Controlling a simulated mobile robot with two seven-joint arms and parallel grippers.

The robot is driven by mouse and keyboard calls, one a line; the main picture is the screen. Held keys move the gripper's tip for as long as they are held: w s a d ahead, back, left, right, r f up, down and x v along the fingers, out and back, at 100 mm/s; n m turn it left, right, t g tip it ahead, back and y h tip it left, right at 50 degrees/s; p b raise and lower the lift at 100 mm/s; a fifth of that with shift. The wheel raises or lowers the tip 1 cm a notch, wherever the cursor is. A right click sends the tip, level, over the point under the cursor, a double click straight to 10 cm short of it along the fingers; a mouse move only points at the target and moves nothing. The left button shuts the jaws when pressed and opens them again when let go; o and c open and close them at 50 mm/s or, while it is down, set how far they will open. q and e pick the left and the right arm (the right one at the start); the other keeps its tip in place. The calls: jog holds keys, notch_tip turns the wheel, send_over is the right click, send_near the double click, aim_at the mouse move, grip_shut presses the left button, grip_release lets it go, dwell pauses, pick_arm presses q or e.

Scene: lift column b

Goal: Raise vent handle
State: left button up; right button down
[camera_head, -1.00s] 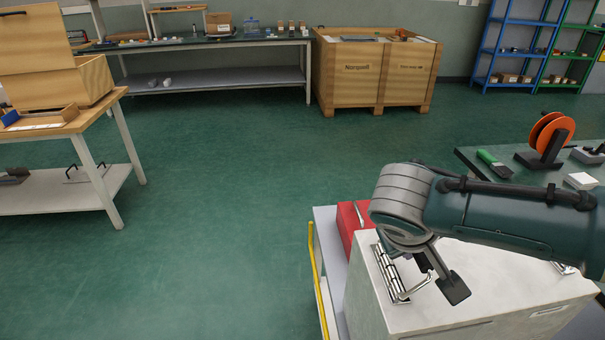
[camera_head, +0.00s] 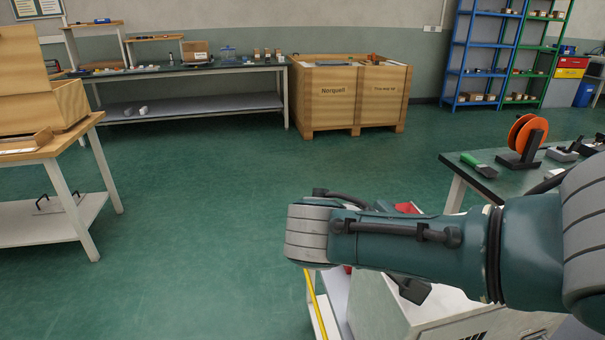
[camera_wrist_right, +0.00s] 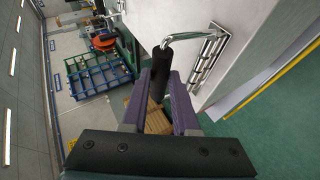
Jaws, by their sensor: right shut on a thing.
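The vent handle (camera_wrist_right: 164,63) shows in the right wrist view as a bent chrome rod with a black cylindrical grip. My right gripper (camera_wrist_right: 160,88) is shut on this black grip, which lies between its purple fingers. A chrome slatted fitting (camera_wrist_right: 208,56) sits on the pale face of the box, beside the rod. In the head view my right arm covers the handle and most of the top of the pale box (camera_head: 388,318). A dark part shows just below the arm there, but the fingers cannot be made out. My left gripper is out of view.
The box stands on a cart with a yellow rail (camera_head: 316,302). A dark-topped table (camera_head: 480,172) with an orange reel (camera_head: 527,134) stands beyond my arm on the right. A wooden crate (camera_head: 345,95) is at the back. The green floor in the middle is clear.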

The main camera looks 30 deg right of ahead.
jog(key=c, duration=0.7)
grip_release()
jog(key=p+v, duration=0.2)
jog(key=v, duration=0.8)
